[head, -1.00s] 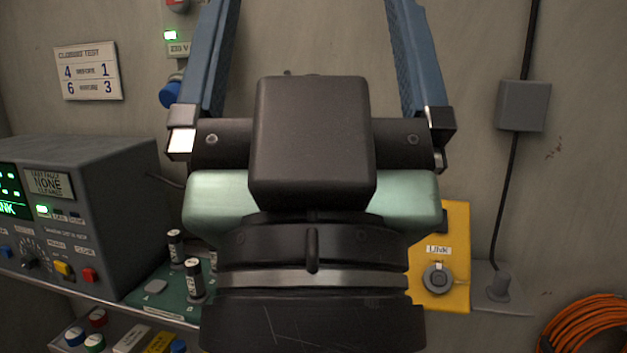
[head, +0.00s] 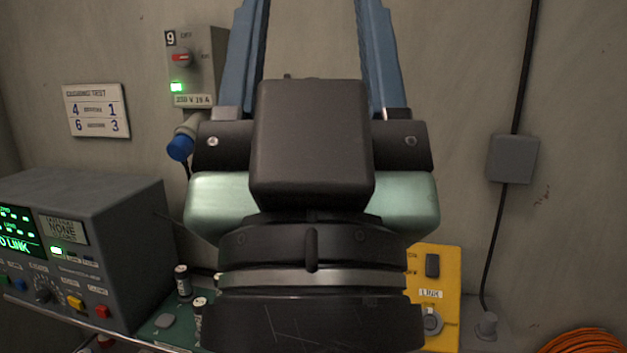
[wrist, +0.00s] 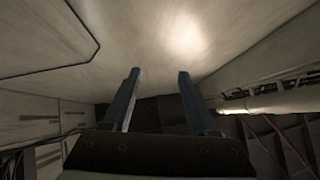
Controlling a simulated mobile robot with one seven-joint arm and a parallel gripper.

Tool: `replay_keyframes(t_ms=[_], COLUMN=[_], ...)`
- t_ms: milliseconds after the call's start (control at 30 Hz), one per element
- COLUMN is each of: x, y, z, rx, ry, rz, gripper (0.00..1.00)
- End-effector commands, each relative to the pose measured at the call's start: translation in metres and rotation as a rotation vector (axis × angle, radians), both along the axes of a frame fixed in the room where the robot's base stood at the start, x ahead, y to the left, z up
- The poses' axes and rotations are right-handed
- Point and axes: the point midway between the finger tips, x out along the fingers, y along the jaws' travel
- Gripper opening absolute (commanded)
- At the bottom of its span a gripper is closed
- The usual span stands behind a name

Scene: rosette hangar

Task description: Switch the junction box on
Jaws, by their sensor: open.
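A grey switch box (head: 208,66) marked 9 is fixed to the wall at the upper left in the head view. It has a red knob (head: 181,58), a lit green lamp (head: 177,87) and a label reading about 250 V. The word beside the knob is too small to read surely. My gripper (head: 312,30) points up and away in front of the wall, to the right of this box. Its blue fingers are apart and empty, with their tips cut off by the top edge. In the wrist view my gripper (wrist: 160,72) also shows open, with no box between the fingers.
A grey console (head: 90,225) stands at the lower left. A blue-capped fitting (head: 180,147) is below the switch box. A yellow LINK box (head: 447,280) is at the lower right. A small grey cable box (head: 513,158) is on the right wall, above an orange coil (head: 580,342).

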Motion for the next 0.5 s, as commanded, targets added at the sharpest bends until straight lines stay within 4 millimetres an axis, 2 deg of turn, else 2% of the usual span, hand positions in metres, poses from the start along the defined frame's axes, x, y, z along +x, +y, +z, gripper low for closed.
replay_keyframes(t_ms=[33,300,500], x=[-0.0001,-0.0001,0.0], y=[0.0,0.0,0.0], z=[0.0001,0.0001,0.0001], rx=[0.0,0.0,0.0], ry=[0.0,0.0,0.0], rz=[0.0,0.0,0.0], gripper=[0.48,0.0,0.0])
